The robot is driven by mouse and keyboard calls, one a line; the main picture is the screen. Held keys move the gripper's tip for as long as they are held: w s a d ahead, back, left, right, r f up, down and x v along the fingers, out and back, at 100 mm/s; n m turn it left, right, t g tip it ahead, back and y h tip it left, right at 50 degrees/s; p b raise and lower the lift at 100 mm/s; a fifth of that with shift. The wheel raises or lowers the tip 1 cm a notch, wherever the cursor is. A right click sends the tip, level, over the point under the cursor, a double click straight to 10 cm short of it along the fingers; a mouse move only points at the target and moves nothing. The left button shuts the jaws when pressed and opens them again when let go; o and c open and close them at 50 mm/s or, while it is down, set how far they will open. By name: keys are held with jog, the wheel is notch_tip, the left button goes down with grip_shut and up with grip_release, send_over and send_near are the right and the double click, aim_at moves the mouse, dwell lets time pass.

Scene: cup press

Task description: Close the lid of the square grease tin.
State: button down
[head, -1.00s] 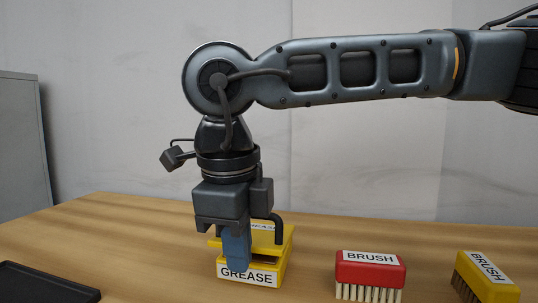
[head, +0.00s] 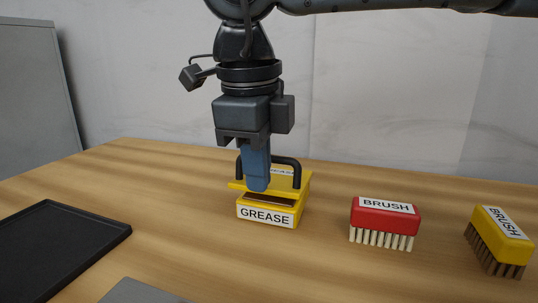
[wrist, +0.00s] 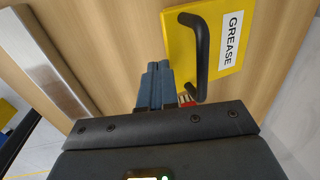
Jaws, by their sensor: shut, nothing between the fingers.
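The square grease tin (head: 268,214) is yellow with a GREASE label on its front and stands on the table. Its yellow lid (head: 296,182) has a black bar handle (head: 288,161) and sits partly open, with a dark gap showing under its front edge. The lid also shows in the wrist view (wrist: 183,48), with its handle (wrist: 201,60) and label. My gripper (head: 257,187) is shut and empty. Its blue fingers point down at the lid's front, covering part of it; I cannot tell whether they touch it. The fingers show beside the lid in the wrist view (wrist: 155,85).
A red brush (head: 385,221) stands right of the tin, and a yellow brush (head: 500,239) stands farther right. A black tray (head: 62,245) lies at the left. A grey flat piece (head: 142,292) shows at the bottom edge. Bare table lies between the tray and the tin.

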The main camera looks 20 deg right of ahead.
jog(key=s+a+r, duration=0.4)
jog(key=s+r, duration=0.1)
jog(key=s, duration=0.1)
jog(key=w+d+r+n+p, duration=0.3)
jog(key=w+r+n+p, duration=0.4)
jog(key=r+n+p, duration=0.25)
jog(key=n+p, duration=0.9)
send_over(272, 178)
jog(key=shift+m+g+y, duration=0.25)
jog(key=shift+g+y, duration=0.15)
notch_tip(272, 178, down, 10)
jog(key=shift+r, duration=0.1)
jog(key=shift+s+a+f, duration=0.3)
jog(key=shift+s+f, duration=0.1)
jog(key=shift+f, duration=0.15)
